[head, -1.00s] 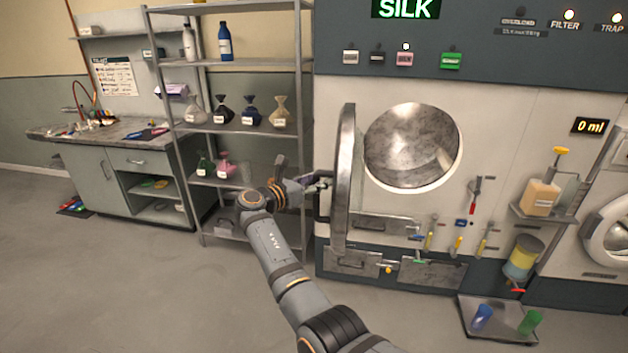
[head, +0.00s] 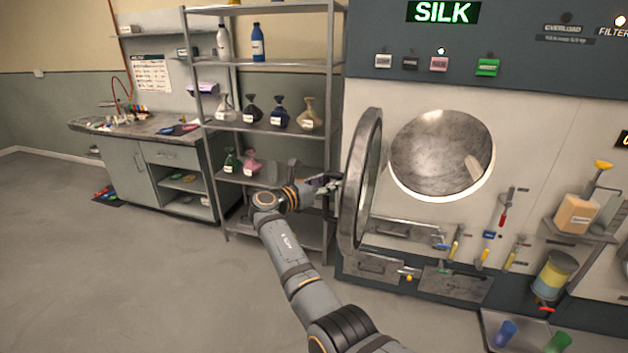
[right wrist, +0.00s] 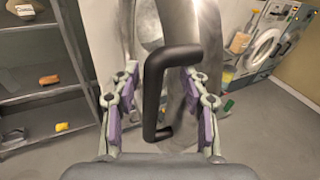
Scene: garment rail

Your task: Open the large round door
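The large round door (head: 348,225) with its metal rim stands swung out to the left of the round drum opening (head: 440,155), seen nearly edge-on in the head view. Its black bar handle (right wrist: 156,95) shows upright in the right wrist view, with the door's rim (right wrist: 205,40) behind it. My right gripper (head: 328,184) is at the handle on the door's left side. In the right wrist view my right gripper (right wrist: 163,105) is open, its two fingers on either side of the handle with gaps showing. My left gripper is not in view.
A metal shelf rack (head: 275,131) with several flasks and bottles stands close behind my right arm, left of the door. A bench (head: 110,128) is farther left. Tools hang below the drum opening. The floor (head: 150,290) at front left is clear.

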